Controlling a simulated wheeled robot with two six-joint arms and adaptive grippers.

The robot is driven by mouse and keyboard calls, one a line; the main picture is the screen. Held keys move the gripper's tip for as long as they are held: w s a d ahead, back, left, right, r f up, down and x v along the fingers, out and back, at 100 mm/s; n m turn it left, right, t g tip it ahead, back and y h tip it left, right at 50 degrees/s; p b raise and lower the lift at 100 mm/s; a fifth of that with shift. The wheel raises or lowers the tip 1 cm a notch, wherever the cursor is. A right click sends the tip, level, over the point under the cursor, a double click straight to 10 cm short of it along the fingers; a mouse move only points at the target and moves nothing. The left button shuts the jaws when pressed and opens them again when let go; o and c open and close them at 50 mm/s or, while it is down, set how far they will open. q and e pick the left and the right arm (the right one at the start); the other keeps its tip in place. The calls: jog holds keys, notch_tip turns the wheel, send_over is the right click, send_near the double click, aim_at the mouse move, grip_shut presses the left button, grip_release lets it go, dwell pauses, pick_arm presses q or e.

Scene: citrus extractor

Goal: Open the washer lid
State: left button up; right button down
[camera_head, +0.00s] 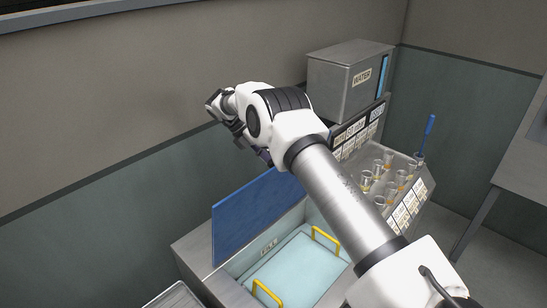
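The washer (195,262) is a grey metal box at the bottom middle of the head view. Its blue lid (250,215) stands raised along the far side, and the washer's inside is in view. A light blue surface with two yellow handles (326,240) shows inside it. My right arm comes in from the lower right and crosses over the washer. My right gripper (262,154) is by the lid's top edge, partly hidden behind its own wrist; whether it touches the lid or is open cannot be told. My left gripper is not in view.
A grey box labelled "WATER" (342,84) stands behind a labelled panel. A rack with several glass vessels (366,181) and a cup with a blue-handled tool (429,133) are to the right. Walls close in behind. A grey table (525,150) is at the far right.

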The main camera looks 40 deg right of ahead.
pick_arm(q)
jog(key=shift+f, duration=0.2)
pick_arm(e)
jog(key=shift+s+a+f, duration=0.1)
jog(key=shift+a+f, duration=0.2)
jog(key=shift+f, duration=0.6)
jog(key=c, duration=1.1)
grip_release()
jog(key=shift+f, duration=0.1)
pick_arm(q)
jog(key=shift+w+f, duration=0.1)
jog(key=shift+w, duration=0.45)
pick_arm(e)
jog(key=o, duration=0.3)
jog(key=shift+w+a+f, duration=0.1)
jog(key=shift+w+f, duration=0.15)
jog(key=shift+w, duration=0.6)
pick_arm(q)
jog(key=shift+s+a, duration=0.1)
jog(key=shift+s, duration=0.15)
pick_arm(e)
jog(key=shift+s+r, duration=0.3)
jog(key=shift+s, duration=0.05)
jog(key=shift+c, duration=1.3)
